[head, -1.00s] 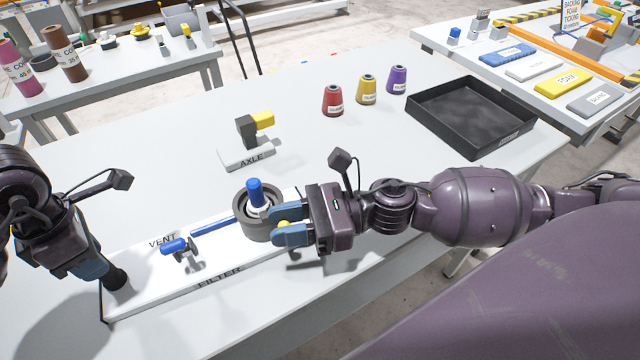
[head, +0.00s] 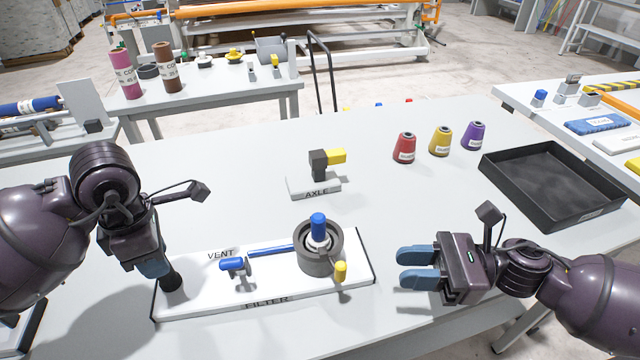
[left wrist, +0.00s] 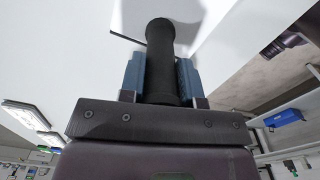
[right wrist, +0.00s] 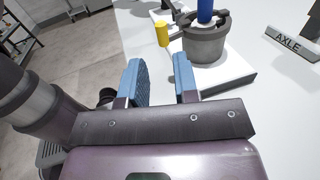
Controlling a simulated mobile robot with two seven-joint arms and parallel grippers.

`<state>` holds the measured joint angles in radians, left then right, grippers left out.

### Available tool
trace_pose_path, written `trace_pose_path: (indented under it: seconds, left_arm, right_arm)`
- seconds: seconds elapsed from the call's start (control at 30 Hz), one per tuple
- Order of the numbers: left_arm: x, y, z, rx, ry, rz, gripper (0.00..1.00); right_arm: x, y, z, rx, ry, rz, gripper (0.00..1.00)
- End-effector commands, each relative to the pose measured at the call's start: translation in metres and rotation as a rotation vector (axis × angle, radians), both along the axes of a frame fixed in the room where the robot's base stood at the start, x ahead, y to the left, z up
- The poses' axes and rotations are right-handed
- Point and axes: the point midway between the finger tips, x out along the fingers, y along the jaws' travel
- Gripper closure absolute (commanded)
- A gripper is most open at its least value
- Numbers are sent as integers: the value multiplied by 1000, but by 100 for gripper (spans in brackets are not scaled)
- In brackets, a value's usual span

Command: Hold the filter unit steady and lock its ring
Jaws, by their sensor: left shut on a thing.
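The filter unit is a white base (head: 200,299) marked FILTER and VENT. On its right part stands a grey ring (head: 316,262) around a blue-topped post (head: 318,228). A yellow knob (head: 340,272) sticks out at the ring's front right; it also shows in the right wrist view (right wrist: 162,34). A blue vent handle (head: 232,264) sits mid-base. My left gripper (head: 160,272) is shut on the black upright grip (left wrist: 161,60) at the base's left end. My right gripper (head: 405,268) is open and empty, right of the base, apart from the knob.
An axle block (head: 314,188) with a yellow arm stands behind the unit. Red (head: 404,148), yellow (head: 440,142) and purple (head: 474,136) cones stand at the back right beside a black tray (head: 545,190).

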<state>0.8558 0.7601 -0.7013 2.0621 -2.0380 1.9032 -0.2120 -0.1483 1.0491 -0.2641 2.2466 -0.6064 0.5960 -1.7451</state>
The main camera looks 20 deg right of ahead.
Motion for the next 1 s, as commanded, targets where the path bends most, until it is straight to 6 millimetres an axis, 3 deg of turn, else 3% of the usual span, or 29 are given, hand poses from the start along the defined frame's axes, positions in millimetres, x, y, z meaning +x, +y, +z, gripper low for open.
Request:
trace_pose_path:
  seconds: [0.03, 0.23, 0.67, 0.7, 0.87, 1.0]
  left_arm:
    - [-2, 1, -8, 5, 15, 0, 100]
    - [-2, 1, -8, 5, 15, 0, 100]
    - [-3, 1, -8, 5, 15, 0, 100]
    - [-3, 1, -8, 5, 15, 0, 63]
    - [-2, 1, -7, 5, 12, 0, 40]
    - [-2, 1, -6, 4, 10, 0, 40]
  right_arm:
    - [-2, -5, -3, -1, 4, -2, 72]
    - [-5, -15, -3, -1, 4, -1, 72]
    - [-6, -17, -2, 0, 3, 0, 72]
    - [-6, -17, -2, 0, 3, 0, 72]
    - [-5, -17, -2, 0, 2, 0, 72]
    - [-6, -17, -2, 0, 2, 0, 72]
